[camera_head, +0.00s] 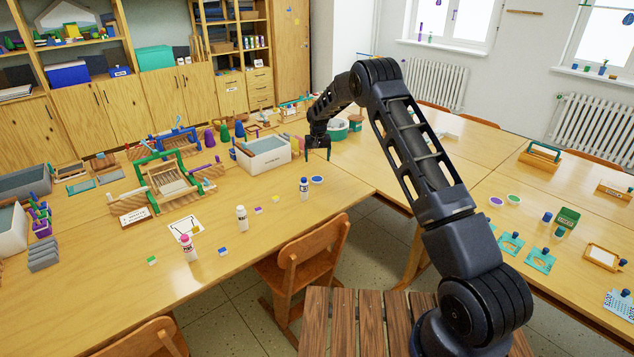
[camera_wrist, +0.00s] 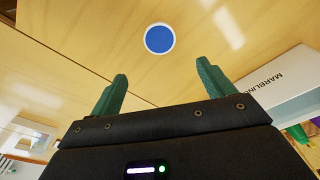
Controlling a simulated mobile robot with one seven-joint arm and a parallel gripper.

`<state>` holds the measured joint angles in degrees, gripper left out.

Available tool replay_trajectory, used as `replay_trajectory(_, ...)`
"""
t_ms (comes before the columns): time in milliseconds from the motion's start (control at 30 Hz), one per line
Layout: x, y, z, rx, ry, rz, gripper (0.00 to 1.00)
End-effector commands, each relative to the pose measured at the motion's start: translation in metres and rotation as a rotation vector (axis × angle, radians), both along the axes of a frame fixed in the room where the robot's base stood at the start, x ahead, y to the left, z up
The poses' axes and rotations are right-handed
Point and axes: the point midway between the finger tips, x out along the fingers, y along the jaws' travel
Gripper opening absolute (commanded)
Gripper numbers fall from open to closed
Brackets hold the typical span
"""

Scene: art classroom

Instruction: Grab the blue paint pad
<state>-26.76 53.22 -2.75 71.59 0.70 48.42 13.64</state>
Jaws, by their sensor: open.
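The blue paint pad (camera_head: 317,180) is a small round blue disc with a white rim, lying flat on the wooden table near its front edge. It also shows in the wrist view (camera_wrist: 160,39), at the upper middle, beyond the fingertips and roughly centred between them. My gripper (camera_head: 318,157) has dark green fingers pointing down over the table, farther back than the pad. In the wrist view my gripper (camera_wrist: 162,70) is open, with nothing between its fingers and the pad apart from it.
A wooden chair (camera_head: 305,258) stands at the table's front. Table right of the pad is clear.

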Motion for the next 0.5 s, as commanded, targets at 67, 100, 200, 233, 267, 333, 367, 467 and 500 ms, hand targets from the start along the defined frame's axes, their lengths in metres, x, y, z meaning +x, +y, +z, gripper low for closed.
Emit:
replay_trajectory(67, 0.001, 0.003, -0.006, -0.001, 0.002, 0.001, 0.81)
replay_trajectory(100, 0.001, 0.003, -0.008, -0.001, 0.002, 0.001, 0.81)
replay_trajectory(200, 0.002, 0.003, -0.016, -0.002, 0.003, 0.001, 0.81)
replay_trajectory(233, 0.002, 0.003, -0.019, -0.002, 0.003, 0.001, 0.81)
replay_trajectory(267, 0.002, 0.003, -0.023, -0.002, 0.003, 0.001, 0.81)
replay_trajectory(333, 0.003, 0.003, -0.034, -0.002, 0.004, 0.001, 0.81)
replay_trajectory(367, 0.004, 0.003, -0.038, -0.002, 0.003, 0.001, 0.81)
replay_trajectory(467, 0.005, 0.004, -0.051, -0.001, 0.002, 0.001, 0.81)
replay_trajectory(500, 0.005, 0.004, -0.056, -0.002, 0.003, 0.001, 0.81)
